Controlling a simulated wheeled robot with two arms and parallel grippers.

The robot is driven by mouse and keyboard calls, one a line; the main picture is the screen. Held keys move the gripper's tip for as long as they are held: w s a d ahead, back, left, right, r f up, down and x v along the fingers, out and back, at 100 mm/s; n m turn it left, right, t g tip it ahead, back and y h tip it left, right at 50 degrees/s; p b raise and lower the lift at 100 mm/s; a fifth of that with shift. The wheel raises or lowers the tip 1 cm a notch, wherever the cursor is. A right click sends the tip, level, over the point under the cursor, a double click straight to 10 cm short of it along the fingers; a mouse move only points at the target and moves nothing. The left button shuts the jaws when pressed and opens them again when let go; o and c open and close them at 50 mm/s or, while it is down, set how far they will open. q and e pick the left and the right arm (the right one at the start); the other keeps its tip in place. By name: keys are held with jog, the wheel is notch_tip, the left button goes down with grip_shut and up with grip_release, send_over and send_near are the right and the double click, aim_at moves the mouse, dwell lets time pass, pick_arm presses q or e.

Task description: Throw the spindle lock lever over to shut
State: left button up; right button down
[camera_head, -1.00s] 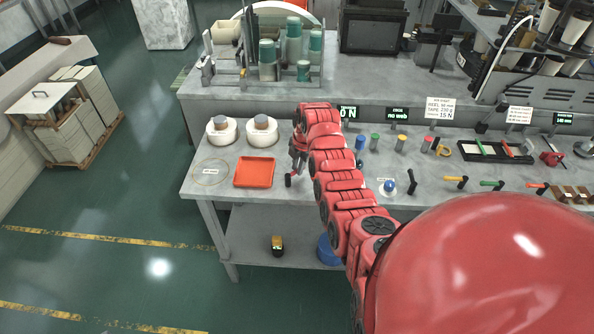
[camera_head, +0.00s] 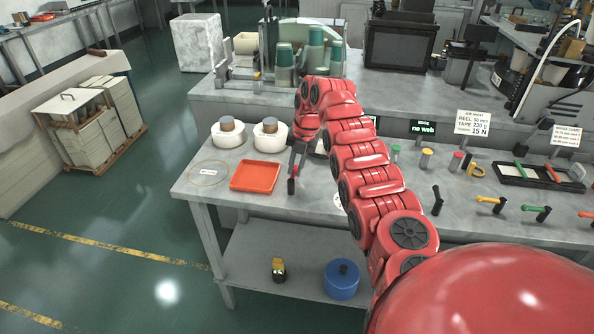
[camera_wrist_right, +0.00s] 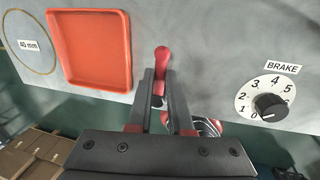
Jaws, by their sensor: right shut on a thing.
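A lever with a red handle (camera_wrist_right: 161,58) stands at the front edge of the grey bench, just right of the orange tray. In the right wrist view it lies between the two dark fingers of my right gripper (camera_wrist_right: 162,88), which is shut on it. In the head view my right gripper (camera_head: 292,180) reaches down at the bench's front edge; the lever is hard to make out there. The lever's lower part and mount are mostly hidden by the fingers and wrist. My left gripper is out of view.
The orange tray (camera_head: 256,176) lies left of the gripper, with two white rolls (camera_head: 270,134) behind it. A brake dial (camera_wrist_right: 268,104) is to the right in the wrist view. A blue pot (camera_head: 341,279) stands on the lower shelf. Tools with coloured handles (camera_head: 490,202) line the bench at right.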

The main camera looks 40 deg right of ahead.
dwell(0.4)
jog(key=c, duration=0.8)
grip_release()
jog(key=shift+c, duration=0.2)
notch_tip(320, 180, up, 17)
jog(key=s+d+p, duration=0.2)
jog(key=p, duration=0.4)
jog(key=shift+s, duration=0.15)
jog(key=shift+d+f, duration=0.1)
jog(key=shift+d, duration=0.05)
